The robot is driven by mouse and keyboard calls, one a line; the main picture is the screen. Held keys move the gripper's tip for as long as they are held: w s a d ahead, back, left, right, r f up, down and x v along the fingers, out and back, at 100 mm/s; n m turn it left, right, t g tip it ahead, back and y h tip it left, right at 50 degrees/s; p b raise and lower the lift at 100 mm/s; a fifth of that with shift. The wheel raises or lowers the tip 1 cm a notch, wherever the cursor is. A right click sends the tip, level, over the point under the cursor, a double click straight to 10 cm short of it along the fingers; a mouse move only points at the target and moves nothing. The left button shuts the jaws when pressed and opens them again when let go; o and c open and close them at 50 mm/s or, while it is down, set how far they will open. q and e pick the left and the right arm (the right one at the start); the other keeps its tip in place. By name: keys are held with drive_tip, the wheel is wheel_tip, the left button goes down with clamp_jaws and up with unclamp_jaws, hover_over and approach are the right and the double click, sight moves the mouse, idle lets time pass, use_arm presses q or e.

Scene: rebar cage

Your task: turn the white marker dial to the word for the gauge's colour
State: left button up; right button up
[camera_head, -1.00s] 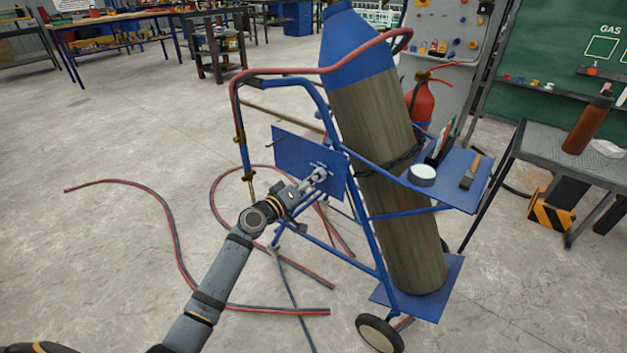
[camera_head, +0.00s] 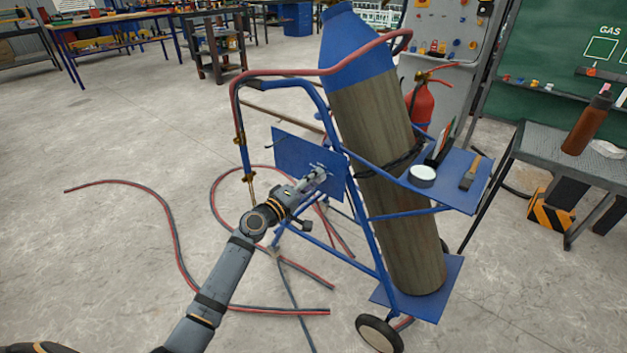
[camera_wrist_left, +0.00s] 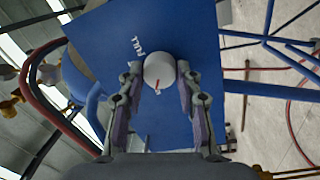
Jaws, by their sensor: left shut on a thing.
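The white marker dial (camera_wrist_left: 158,68) is a round knob with a short red mark pointing down in the left wrist view. It sits on a blue panel (camera_head: 290,150) fixed to the blue cylinder trolley. My left gripper (camera_wrist_left: 159,74) is shut on the dial, one finger on each side; in the head view the gripper (camera_head: 320,174) reaches the panel's lower right. White lettering (camera_wrist_left: 140,46) stands beside the dial, turned over in this view, perhaps "FULL"; other letters are partly hidden by the fingers. I cannot make out the gauge or its colour. My right gripper is out of view.
A tall blue-topped gas cylinder (camera_head: 380,150) leans in the trolley, with a red hose (camera_head: 310,73) above the panel. A side shelf (camera_head: 453,190) holds a round white-topped thing (camera_head: 423,174) and a brush (camera_head: 470,174). Hoses lie on the open floor.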

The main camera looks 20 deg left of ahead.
use_arm(q)
drive_tip(key=shift+f, duration=0.1)
drive_tip(key=o, duration=1.1)
drive_tip(key=shift+o, duration=0.2)
drive_tip(key=v, duration=1.2)
